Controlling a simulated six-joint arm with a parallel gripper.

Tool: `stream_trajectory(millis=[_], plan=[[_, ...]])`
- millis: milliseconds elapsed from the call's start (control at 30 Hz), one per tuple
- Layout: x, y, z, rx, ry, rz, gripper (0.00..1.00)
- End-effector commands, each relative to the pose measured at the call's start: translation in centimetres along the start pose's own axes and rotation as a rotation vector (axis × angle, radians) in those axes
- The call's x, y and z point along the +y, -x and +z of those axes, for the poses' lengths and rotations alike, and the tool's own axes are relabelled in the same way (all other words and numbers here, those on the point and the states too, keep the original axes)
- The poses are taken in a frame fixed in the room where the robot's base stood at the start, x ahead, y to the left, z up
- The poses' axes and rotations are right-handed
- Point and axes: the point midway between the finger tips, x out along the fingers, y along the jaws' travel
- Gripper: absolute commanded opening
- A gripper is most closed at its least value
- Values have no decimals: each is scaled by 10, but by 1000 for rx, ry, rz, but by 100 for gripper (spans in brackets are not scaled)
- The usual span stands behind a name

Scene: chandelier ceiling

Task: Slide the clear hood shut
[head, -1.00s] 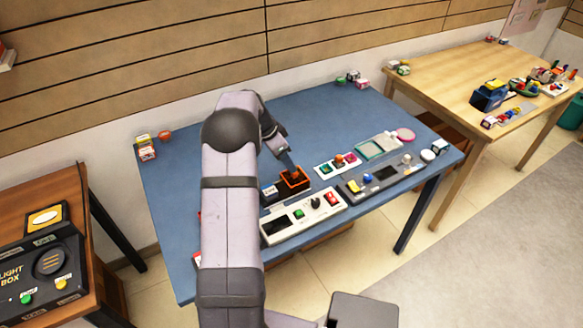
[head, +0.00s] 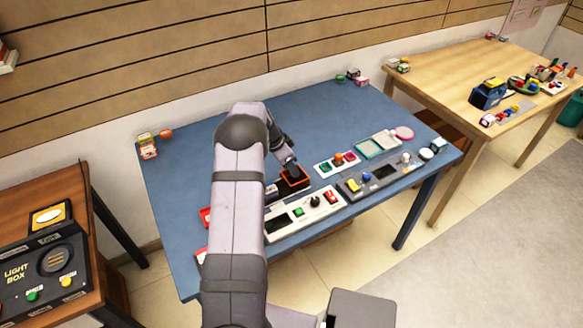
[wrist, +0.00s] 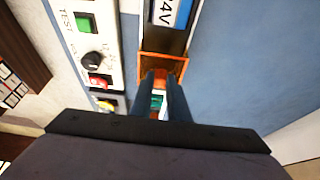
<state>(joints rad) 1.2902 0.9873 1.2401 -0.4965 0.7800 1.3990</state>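An orange-edged frame, seemingly the clear hood (head: 306,181), sits on a dark unit behind the white control panel on the blue table. Its orange rim (wrist: 178,60) also shows in the wrist view, beside a blue-and-white label reading "4V". My gripper (head: 291,168) is down at this frame. In the wrist view, my gripper's two dark fingers (wrist: 161,76) reach to the orange rim with a narrow gap between them. Something orange shows between the tips; I cannot tell whether they press on it. The hood's clear faces are not discernible.
The white panel (head: 280,231) with a green button, black knob and red switch lies close in front. The back of the blue table (head: 240,95) is mostly clear.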

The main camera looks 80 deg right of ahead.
Motion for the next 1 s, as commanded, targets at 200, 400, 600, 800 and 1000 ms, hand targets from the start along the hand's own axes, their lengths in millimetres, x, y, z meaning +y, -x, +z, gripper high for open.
stream_trajectory(millis=[200,400,600,800,1000], plan=[[-1,1,6,-1,2,-1,0],[-2,14,44,-1,5,-4,0],[-2,31,83,0,3,-5,0],[0,39,93,-1,0,-2,0],[-1,39,94,-4,0,-1,0]])
